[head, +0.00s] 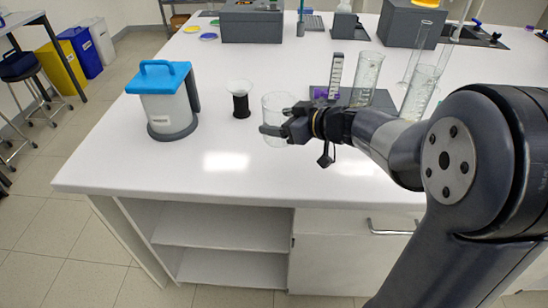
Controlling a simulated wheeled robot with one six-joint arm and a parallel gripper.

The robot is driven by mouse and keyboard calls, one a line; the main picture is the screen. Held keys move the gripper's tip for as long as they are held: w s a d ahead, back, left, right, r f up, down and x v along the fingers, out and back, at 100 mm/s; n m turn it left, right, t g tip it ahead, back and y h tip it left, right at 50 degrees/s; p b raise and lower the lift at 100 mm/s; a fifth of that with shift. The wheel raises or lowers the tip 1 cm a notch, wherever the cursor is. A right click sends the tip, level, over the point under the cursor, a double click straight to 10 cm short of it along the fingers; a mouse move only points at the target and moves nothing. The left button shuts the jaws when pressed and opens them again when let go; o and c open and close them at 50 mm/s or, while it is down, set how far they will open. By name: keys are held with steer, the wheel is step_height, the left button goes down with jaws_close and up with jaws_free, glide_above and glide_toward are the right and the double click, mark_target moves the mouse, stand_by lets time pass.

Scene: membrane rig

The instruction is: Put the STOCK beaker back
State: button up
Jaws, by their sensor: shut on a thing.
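A clear glass beaker (276,104) is in the head view near the middle of the white bench (120,165). My gripper (276,127) reaches in from the right and is shut on this beaker, its dark fingers at the beaker's side. The beaker looks upright and empty. No label can be read on it, and the fingers hide part of its wall. I cannot tell whether its base touches the bench or hangs just above it.
A blue-lidded jug (165,105) stands to the left. A small funnel-topped dark vessel (240,98) stands between it and the beaker. Tall glass cylinders (367,75) and a dark rack mat (320,88) are behind my arm. The front left of the bench is clear.

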step_height(320, 180, down, 7)
steer(key=shift+f+b, duration=0.2)
steer(key=shift+b, duration=1)
steer(key=shift+f, duration=0.1)
steer(key=o, duration=1.1)
steer(key=shift+o, duration=0.2)
steer(key=shift+s+d+r, duration=0.1)
steer(key=shift+d+r, duration=0.15)
steer(key=shift+r, duration=0.05)
steer(key=p+v, duration=0.2)
steer(key=v, duration=0.9)
steer(key=shift+s, duration=0.2)
